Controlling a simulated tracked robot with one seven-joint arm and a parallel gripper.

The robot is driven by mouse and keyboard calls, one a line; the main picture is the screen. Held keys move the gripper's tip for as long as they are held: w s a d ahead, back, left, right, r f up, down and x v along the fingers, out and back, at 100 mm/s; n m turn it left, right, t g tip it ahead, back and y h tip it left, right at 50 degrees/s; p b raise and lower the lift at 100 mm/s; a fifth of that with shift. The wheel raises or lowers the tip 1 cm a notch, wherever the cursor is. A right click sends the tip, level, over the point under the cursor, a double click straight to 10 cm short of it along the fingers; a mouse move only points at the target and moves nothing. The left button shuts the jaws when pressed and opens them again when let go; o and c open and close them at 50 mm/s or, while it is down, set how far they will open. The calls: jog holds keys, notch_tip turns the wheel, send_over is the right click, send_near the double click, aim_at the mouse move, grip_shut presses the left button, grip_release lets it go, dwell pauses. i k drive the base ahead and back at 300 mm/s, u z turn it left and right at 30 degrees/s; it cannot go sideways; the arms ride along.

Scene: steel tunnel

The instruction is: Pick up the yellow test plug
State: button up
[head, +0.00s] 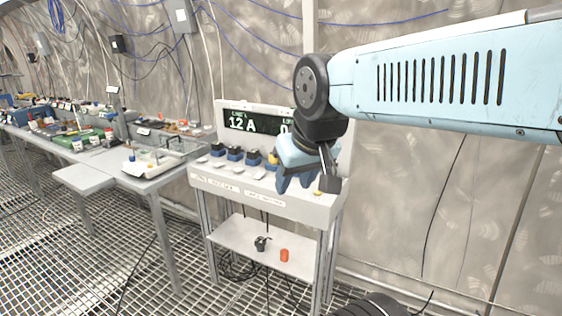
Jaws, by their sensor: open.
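My gripper (304,184) hangs jaws down over the right part of a white bench (265,200), with its jaws open. A small yellow piece (273,157) shows just left of my gripper, at the right end of a row of dark blue and black blocks (235,155). My gripper partly hides it, and I cannot tell for sure whether it is the yellow test plug. Another small flat yellow spot (317,193) shows on the bench top by the gripper's right finger. I see nothing held between the jaws.
A display reading "12 A" (252,122) stands at the bench's back, its right part hidden by my arm. An orange cylinder (284,255) and a black piece (262,243) sit on the shelf below. Cluttered tables (155,160) stand to the left. The floor is steel grating.

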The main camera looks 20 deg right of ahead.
aim_at(272, 160)
jog(key=u, duration=0.05)
jog(key=i, duration=1)
jog(key=z, duration=0.1)
